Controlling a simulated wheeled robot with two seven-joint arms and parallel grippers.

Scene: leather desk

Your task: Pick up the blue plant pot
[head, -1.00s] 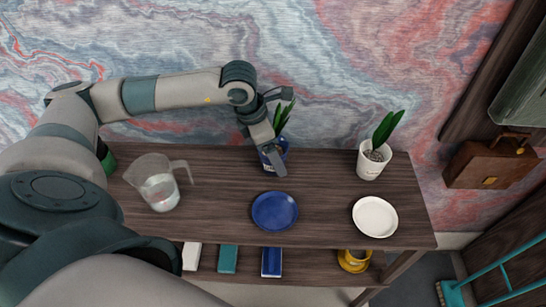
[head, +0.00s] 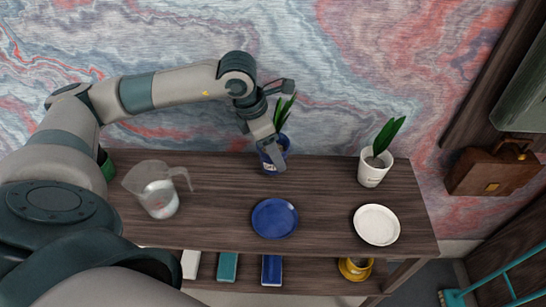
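The blue plant pot (head: 267,161) with green leaves is at the back edge of the wooden table in the head view. My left gripper (head: 273,152) reaches down over it. One finger crosses the front of the pot and partly covers it; the other finger is hidden. The gripper looks shut on the pot's wall. The pot appears raised slightly off the tabletop, though the gap under it is hard to see. My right gripper is not in view.
A white plant pot (head: 371,174) stands to the right. A blue plate (head: 275,218) and a white plate (head: 377,225) lie in front. A glass jug (head: 158,192) is at left, near a green pot (head: 107,165). Books (head: 271,269) and a yellow cup (head: 354,268) sit on the lower shelf.

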